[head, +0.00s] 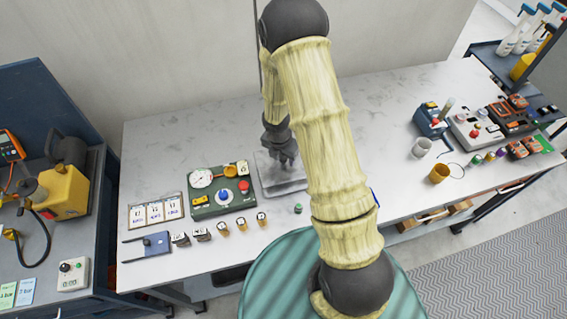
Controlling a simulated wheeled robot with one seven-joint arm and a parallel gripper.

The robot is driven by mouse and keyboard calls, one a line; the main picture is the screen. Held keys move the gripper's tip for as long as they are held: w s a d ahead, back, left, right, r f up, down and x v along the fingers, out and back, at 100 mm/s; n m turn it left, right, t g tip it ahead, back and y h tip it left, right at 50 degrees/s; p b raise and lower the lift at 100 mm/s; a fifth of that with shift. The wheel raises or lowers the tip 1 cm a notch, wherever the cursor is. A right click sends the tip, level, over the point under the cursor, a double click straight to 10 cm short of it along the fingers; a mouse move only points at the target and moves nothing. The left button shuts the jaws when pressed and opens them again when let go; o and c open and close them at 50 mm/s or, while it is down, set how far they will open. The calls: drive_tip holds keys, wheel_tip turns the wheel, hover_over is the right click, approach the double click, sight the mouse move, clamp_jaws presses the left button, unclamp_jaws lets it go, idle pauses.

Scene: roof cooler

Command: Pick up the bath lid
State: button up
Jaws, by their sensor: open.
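A grey, flat, squarish piece (270,185) lies on the bench right of the green control panel. It looks like the bath lid, but the view is too small to be certain. My gripper (286,164) points down over this grey piece, near its middle, and is open. I cannot tell whether the fingers touch the piece. My gripper and arm hide part of it, including its right side, and no handle can be made out.
The green control panel (212,208) with knobs stands close on the left. The back of the bench (195,130) is clear.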

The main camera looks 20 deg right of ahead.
sight(283, 158)
drive_tip(key=shift+c, duration=0.2)
clamp_jaws()
wheel_tip(283, 158, up, 10)
idle(0.4)
idle(0.5)
